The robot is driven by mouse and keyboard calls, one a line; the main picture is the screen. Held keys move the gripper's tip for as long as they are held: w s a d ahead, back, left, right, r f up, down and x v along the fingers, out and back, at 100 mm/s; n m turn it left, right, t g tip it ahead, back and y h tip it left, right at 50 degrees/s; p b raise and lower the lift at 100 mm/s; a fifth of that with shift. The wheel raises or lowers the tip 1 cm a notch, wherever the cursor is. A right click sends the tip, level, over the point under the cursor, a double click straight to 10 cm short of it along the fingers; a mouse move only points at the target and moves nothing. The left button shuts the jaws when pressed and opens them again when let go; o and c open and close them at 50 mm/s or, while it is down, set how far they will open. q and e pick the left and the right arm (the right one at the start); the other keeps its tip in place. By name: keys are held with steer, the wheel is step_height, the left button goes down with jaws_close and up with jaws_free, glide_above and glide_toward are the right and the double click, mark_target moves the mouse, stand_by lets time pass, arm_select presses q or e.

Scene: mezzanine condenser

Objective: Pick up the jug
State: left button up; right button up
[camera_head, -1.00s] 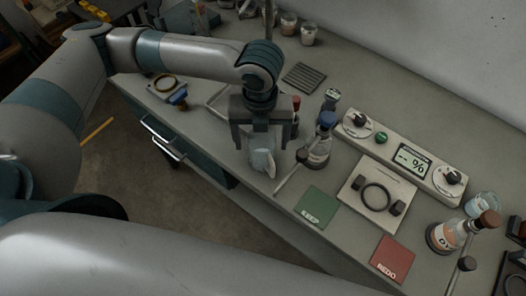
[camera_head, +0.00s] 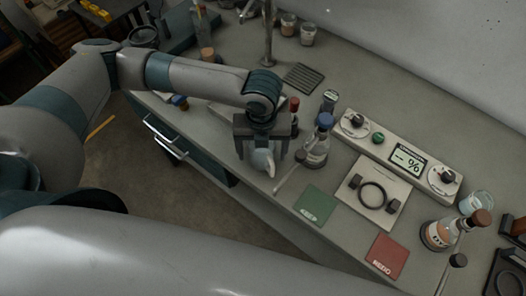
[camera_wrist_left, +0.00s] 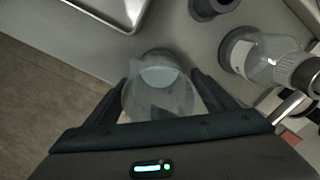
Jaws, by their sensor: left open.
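The jug (camera_head: 263,162) is a small pale translucent vessel near the bench's front edge. My left gripper (camera_head: 262,157) is directly above it, pointing down, with its fingers on either side of the jug. In the left wrist view the jug (camera_wrist_left: 158,85) shows between the two open fingers (camera_wrist_left: 172,92). I cannot tell whether either finger touches it. The gripper hides the jug's upper part in the head view. My right gripper is not in view.
A blue-capped flask (camera_head: 318,146) stands close to the right of the jug; it also shows in the wrist view (camera_wrist_left: 262,57).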

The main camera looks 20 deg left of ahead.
arm_select(q)
steer(key=c, duration=1.2)
steer(key=shift+r, duration=0.15)
steer(key=shift+r+b, duration=1.4)
steer(key=shift+r, duration=3.5)
